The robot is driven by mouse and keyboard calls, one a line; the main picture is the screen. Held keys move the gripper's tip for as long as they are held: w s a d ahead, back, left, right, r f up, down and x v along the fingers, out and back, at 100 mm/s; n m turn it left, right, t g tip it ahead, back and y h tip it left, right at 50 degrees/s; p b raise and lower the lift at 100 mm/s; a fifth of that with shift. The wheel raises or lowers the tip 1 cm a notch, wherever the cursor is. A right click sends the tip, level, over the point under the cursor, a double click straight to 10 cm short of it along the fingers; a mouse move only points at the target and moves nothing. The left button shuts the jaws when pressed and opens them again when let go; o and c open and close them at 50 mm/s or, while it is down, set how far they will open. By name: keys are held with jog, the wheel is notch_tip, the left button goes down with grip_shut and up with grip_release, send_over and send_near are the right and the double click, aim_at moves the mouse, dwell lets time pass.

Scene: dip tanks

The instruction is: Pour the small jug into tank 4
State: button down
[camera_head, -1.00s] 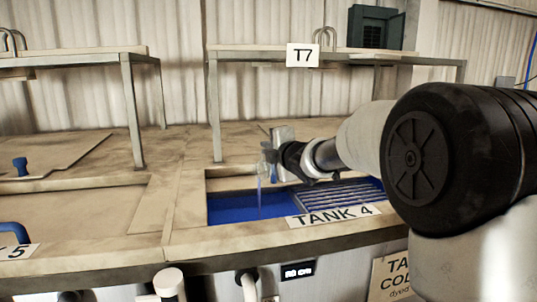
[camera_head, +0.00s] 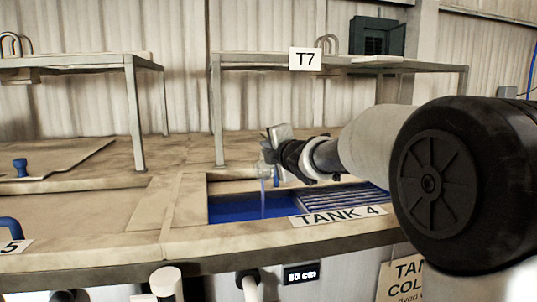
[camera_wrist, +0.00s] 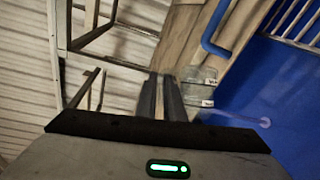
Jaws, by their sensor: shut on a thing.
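My gripper (camera_head: 272,157) is shut on the small clear jug (camera_head: 265,169) above the left part of tank 4 (camera_head: 228,187). The jug is tilted, and a thin violet-blue stream (camera_head: 263,200) falls from it onto the blue liquid (camera_head: 233,208) in the tank. In the wrist view my gripper's fingers (camera_wrist: 160,85) are close together, with the see-through jug (camera_wrist: 198,88) beside their tips. The stream meets the liquid at a pale spot (camera_wrist: 265,122). How much is left in the jug cannot be told.
A slatted rack (camera_head: 345,198) covers the right part of the tank opening. The TANK 4 label (camera_head: 340,214) is on the front rim. A raised shelf (camera_head: 250,62) with a T7 sign (camera_head: 305,59) stands behind. A blue handle (camera_head: 12,227) is at far left.

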jog(key=shift+s+a+n+t+b, duration=0.3)
jog(key=shift+n+b, duration=0.2)
jog(key=shift+b, duration=0.95)
jog(key=shift+s+a+r+n, duration=0.15)
jog(key=shift+s+a+n, duration=0.1)
jog(key=shift+a+n, duration=0.1)
jog(key=shift+s+a+r+n+t, duration=0.1)
jog(key=shift+s+a+n+t, duration=0.15)
jog(key=shift+n+t, duration=0.1)
jog(key=shift+d, duration=0.1)
dwell(0.7)
